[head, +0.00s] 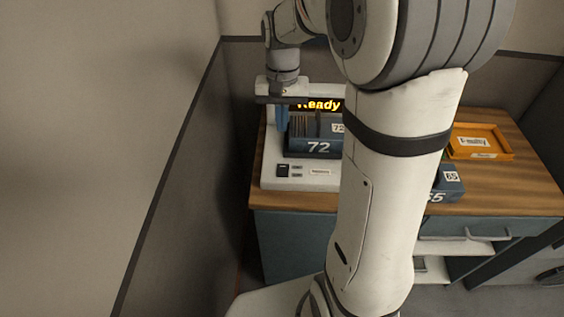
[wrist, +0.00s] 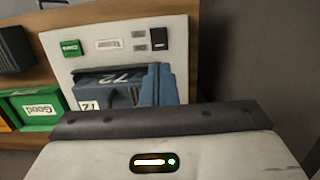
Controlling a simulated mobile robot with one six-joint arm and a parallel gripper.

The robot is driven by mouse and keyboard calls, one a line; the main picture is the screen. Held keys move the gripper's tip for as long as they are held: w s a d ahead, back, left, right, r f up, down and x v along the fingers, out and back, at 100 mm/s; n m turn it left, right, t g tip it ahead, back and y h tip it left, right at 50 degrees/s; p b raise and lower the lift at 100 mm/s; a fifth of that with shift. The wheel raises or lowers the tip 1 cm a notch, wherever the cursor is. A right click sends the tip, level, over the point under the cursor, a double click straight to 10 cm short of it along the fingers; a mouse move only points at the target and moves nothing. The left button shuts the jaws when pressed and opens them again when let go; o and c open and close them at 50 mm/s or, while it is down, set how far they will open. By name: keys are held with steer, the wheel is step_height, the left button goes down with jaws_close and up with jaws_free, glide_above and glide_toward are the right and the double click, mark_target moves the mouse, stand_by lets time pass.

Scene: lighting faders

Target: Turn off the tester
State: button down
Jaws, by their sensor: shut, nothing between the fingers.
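The tester (head: 300,184) is a white unit on the wooden bench, with a lit display (head: 320,105) reading "Ready" in yellow. A blue box marked 72 (head: 318,147) sits in it. On its front panel are a black switch (head: 282,170), two small dark buttons and a label. The wrist view shows the panel upside down, with the black switch (wrist: 160,39) and a green labelled button (wrist: 70,47). My gripper (head: 282,128) has blue fingers pointing down, shut and empty, above the tester's left side and behind the switch. My arm hides the tester's right part in the head view.
An orange tray (head: 507,152) stands at the bench's right, with a blue box marked 65 (head: 449,182) nearer the front edge. A green tray labelled Good (wrist: 38,110) shows in the wrist view. A wall stands close left of the bench.

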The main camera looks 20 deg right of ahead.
mark_target(282, 171)
steer(key=f, duration=0.4)
steer(key=s+f, duration=0.1)
steer(key=f, duration=0.8)
steer(key=shift+s+a+f+p, duration=0.25)
steer(key=shift+s+f+p, duration=0.05)
steer(key=shift+s+f, duration=0.1)
steer(key=shift+w, duration=0.1)
